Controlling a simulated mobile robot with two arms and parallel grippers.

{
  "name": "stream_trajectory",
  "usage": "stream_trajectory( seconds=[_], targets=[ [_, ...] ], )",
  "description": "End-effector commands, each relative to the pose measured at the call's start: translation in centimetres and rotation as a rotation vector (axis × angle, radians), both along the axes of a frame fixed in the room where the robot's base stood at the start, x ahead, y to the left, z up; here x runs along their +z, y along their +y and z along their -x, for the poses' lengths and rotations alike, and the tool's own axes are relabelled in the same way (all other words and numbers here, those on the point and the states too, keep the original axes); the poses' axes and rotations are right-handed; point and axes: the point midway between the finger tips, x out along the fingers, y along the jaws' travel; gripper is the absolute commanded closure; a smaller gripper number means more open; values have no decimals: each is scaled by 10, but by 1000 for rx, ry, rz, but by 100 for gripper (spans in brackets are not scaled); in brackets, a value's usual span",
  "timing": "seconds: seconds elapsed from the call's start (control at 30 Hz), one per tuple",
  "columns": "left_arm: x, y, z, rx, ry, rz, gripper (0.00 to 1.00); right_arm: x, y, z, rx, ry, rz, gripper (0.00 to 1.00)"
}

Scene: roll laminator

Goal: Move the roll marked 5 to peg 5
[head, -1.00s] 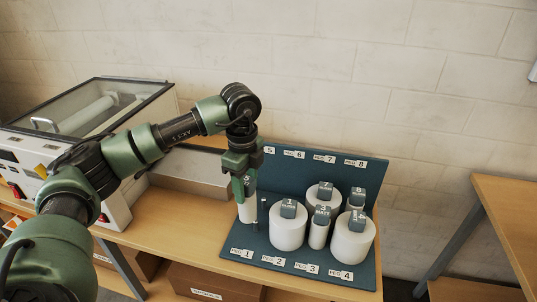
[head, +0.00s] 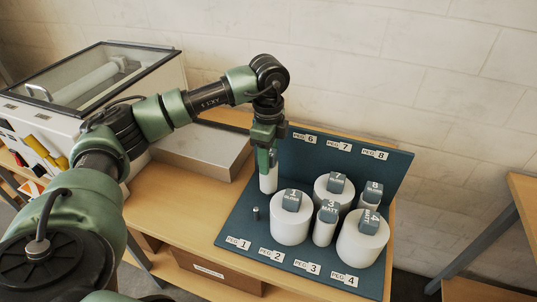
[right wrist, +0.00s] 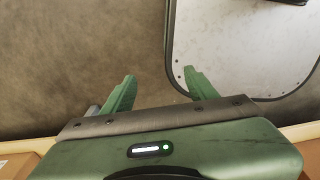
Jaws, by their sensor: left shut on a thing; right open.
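My left gripper (head: 267,158) is shut on a slim white roll (head: 268,183). It holds the roll upright over the back left of the blue peg board (head: 228,226). The roll's tag is mostly behind the fingers and its number is unreadable now. The peg 5 label is hidden behind my arm, left of the PEG 6 label (head: 305,138). I cannot tell whether the roll is around a peg or above it. A bare short peg (head: 256,213) stands in front of it, behind the PEG 1 label (head: 238,243). My right gripper (right wrist: 158,88) is open and empty.
Roll 1 (head: 289,229) stands close to the right of the held roll. Rolls 7 (head: 323,197), 3 (head: 323,234), 8 (head: 373,200) and 4 (head: 360,248) stand further right. The laminator (head: 155,83) and a grey tray (head: 205,160) are at the left.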

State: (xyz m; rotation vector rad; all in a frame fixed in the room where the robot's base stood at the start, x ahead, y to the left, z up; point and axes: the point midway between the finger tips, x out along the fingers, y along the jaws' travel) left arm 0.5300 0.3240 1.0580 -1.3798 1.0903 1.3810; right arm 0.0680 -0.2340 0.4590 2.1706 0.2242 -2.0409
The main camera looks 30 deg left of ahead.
Motion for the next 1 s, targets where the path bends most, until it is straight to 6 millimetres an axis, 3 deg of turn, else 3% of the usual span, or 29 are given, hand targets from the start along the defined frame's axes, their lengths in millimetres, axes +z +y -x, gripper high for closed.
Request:
stream_trajectory(
  seconds=[0.1, 0.27, 0.93, 0.97, 1.0],
  targets=[
    [-14, 0, 0, 0, 0, 0, 100, -10, 0, -17, 0, -23, -1, 42],
    [-19, 0, 0, 0, -1, 0, 100, -11, 1, -32, 0, -47, -3, 42],
    [-28, 0, 0, 0, 0, 0, 100, -18, -3, -16, 0, -24, 3, 42],
    [-27, 0, 0, 0, 0, 0, 53, -18, -3, -16, 0, -24, 3, 42],
    [-26, 0, 0, 0, 0, 1, 42, -17, -3, -17, 0, -24, 3, 42]
  ],
)
